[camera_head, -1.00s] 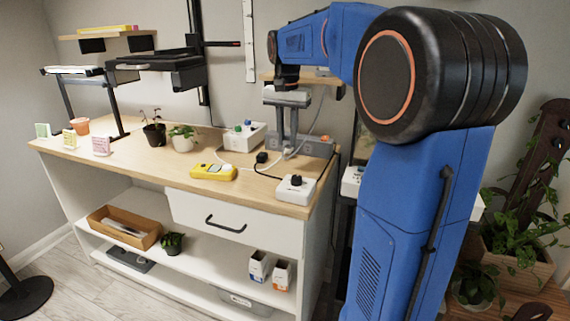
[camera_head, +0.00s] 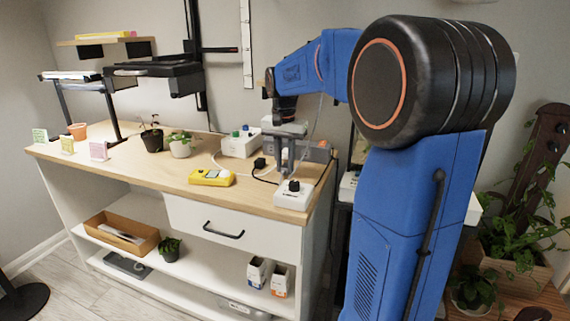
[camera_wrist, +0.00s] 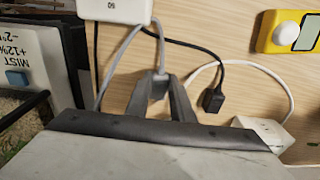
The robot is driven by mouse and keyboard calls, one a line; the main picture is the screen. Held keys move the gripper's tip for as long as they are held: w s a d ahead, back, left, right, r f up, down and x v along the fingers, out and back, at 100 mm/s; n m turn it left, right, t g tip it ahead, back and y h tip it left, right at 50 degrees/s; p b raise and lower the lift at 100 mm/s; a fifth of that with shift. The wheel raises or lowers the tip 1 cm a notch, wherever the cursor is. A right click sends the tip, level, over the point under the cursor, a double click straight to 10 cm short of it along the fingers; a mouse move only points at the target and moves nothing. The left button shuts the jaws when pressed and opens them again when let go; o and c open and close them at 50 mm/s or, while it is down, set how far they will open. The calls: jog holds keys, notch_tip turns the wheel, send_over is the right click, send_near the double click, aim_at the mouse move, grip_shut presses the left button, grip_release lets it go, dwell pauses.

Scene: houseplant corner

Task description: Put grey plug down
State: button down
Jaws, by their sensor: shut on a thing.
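The grey plug (camera_wrist: 159,84) is between the two fingertips of my gripper (camera_wrist: 159,92) in the wrist view. My gripper is shut on it. Its grey cable rises from it and loops toward the left. In the head view my gripper (camera_head: 284,172) points down over the right part of the bench, behind the white box with the black knob (camera_head: 293,194). The plug is hard to make out there. I cannot tell whether the plug touches the wooden top (camera_wrist: 225,55).
A black plug (camera_wrist: 212,100) with a black cable lies close to my gripper. A yellow meter (camera_head: 212,177) lies to the left. A white box (camera_head: 242,141) and a grey box (camera_head: 318,150) stand behind.

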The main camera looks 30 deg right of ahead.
aim_at(285, 168)
jog(key=shift+f, duration=0.35)
jog(key=c, duration=1.5)
grip_release()
jog(key=shift+c, duration=0.2)
notch_tip(285, 168, up, 13)
jog(key=shift+s+a, duration=0.25)
jog(key=shift+f, duration=0.1)
